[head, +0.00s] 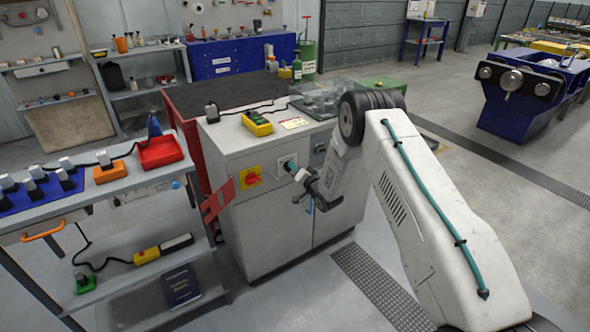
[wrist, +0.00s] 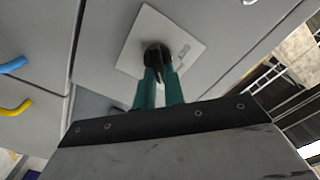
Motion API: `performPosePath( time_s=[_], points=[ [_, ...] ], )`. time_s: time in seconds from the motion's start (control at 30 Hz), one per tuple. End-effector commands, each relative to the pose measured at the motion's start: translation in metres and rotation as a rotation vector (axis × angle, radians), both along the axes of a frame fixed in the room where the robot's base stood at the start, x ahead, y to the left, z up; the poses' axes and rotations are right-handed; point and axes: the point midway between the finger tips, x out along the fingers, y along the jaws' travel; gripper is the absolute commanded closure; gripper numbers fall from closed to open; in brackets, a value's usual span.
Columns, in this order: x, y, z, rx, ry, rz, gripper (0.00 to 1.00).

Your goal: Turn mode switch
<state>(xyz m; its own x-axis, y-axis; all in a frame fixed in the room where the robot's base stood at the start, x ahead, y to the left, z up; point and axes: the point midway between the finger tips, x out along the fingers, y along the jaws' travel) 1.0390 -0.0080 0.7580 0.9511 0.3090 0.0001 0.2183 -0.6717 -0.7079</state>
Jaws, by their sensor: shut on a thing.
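The mode switch is a black knob (wrist: 157,52) on a square white plate (wrist: 178,38) on the cabinet front. The plate also shows in the head view (head: 281,156), partly behind my gripper. My gripper (wrist: 159,75) has teal fingers that reach up to the plate and are shut on the black knob. In the head view my gripper (head: 289,166) meets the plate from the right. The fingers hide part of the knob, and small marks on the plate right of it are too small to read.
The grey cabinet (head: 271,228) carries a red rotary switch (head: 253,179) on a yellow plate, left of the mode switch. A yellow pendant (head: 257,124) lies on top. Floor at the right is open.

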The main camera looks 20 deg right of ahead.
Motion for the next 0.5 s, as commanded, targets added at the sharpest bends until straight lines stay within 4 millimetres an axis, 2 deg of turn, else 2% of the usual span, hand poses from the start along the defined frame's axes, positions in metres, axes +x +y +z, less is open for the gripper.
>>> performPosePath(
  time_s=[0.13,0.2,0.23,0.5],
  points=[
    [-0.0002,0.0005,-0.0001,-0.001,0.000,0.001,1.00],
    [-0.0002,0.0005,-0.0002,-0.001,0.000,0.001,0.75],
    [-0.0002,0.0005,-0.0001,-0.001,0.000,0.001,0.67],
    [-0.0004,0.0001,-0.0001,-0.001,0.000,0.000,0.67]
  ],
)
